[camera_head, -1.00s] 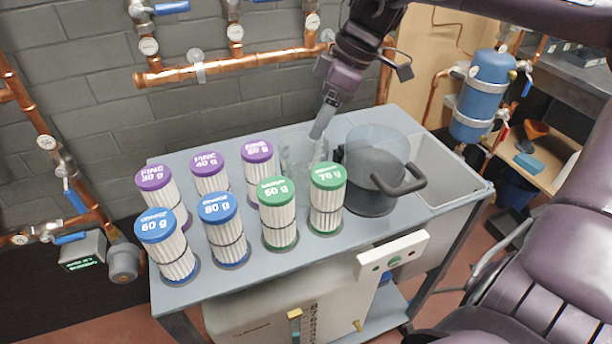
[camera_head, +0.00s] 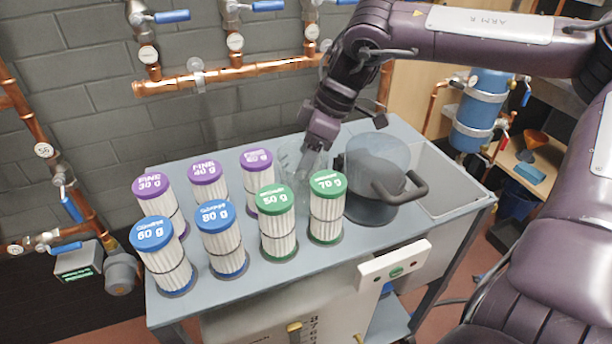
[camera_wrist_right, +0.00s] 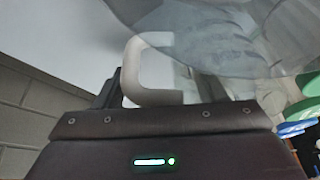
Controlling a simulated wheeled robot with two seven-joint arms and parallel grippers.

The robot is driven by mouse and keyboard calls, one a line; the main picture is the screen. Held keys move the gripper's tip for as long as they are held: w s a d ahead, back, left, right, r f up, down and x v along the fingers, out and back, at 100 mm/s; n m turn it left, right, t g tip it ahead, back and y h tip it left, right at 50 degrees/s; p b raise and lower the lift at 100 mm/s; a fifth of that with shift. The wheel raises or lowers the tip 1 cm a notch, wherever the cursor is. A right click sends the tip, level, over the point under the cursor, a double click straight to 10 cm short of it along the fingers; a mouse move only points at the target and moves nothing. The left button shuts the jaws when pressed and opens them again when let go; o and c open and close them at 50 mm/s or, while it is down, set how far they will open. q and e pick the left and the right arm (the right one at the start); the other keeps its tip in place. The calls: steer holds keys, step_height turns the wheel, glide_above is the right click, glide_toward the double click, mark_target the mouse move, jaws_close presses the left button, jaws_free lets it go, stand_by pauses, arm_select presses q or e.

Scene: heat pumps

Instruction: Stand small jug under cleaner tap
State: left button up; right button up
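The small clear jug (camera_head: 290,152) stands on the grey cart top behind the green-capped cylinders, partly hidden by them and by my right gripper. My right gripper (camera_head: 308,168) reaches down at its near right side. In the right wrist view, a pale jug handle (camera_wrist_right: 133,72) lies between my two finger bases (camera_wrist_right: 160,90), which are apart. The translucent jug body (camera_wrist_right: 215,35) fills the top of that view. The white cleaner tank (camera_head: 250,318) sits below the cart top, with a yellow tap (camera_head: 293,327) on its front, cut by the frame edge. My left gripper is out of view.
A larger dark-tinted jug (camera_head: 365,205) with a black handle stands just right of my gripper. Several capped filter cylinders (camera_head: 325,215) stand close in front and left. A sink basin (camera_head: 445,190) is at the cart's right. Copper pipes (camera_head: 230,77) run along the wall.

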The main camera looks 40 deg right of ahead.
jaws_close()
stand_by(0.5)
